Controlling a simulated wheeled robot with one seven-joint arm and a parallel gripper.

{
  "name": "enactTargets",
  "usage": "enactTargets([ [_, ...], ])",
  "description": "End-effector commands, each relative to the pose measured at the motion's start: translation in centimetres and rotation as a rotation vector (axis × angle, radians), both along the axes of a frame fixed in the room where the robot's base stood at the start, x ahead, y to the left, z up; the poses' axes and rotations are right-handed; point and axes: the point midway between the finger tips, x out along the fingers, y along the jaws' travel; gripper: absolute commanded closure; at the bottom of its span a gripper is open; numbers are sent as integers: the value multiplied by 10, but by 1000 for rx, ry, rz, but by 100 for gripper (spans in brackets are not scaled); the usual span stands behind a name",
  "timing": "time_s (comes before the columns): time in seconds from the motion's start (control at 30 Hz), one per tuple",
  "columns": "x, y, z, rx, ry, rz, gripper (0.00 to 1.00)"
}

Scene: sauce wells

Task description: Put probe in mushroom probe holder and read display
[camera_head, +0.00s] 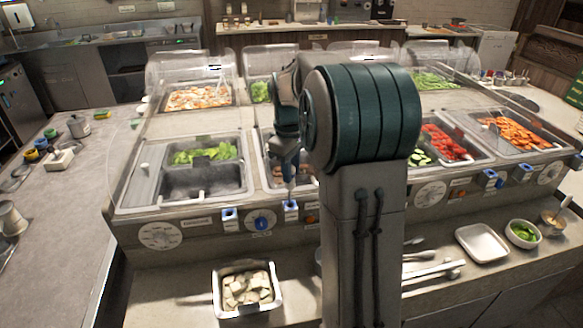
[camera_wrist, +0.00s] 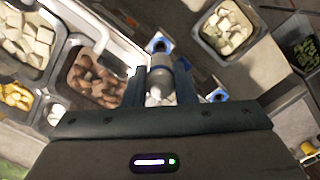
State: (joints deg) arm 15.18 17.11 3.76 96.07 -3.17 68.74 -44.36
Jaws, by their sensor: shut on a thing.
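My gripper (camera_head: 287,163) is lowered over the front edge of the counter, above a blue-and-white holder (camera_head: 291,206). In the wrist view my gripper (camera_wrist: 162,85) has its two dark fingers on either side of a grey, white-ended cylindrical thing, which looks like the probe (camera_wrist: 158,84). Its tip is hard to make out. Close by in the wrist view are blue holders (camera_wrist: 158,45) and (camera_wrist: 217,95). A pan of brown pieces, likely mushrooms (camera_wrist: 95,76), lies to the left; my arm partly hides this area in the head view. I cannot make out a display reading.
Another blue-and-white holder (camera_head: 230,214) is to the left. A tray of pale cubes (camera_head: 247,306) sits on the lower ledge. Clear sneeze guards (camera_head: 190,68) stand behind. Tongs (camera_head: 432,272) lie right of my arm.

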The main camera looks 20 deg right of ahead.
Motion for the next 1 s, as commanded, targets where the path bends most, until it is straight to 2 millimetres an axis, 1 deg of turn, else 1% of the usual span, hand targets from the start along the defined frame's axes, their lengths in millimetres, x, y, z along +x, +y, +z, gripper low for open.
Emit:
enactTargets([
  [1.0, 0, 0, -8, 0, 0, 0, 100],
])
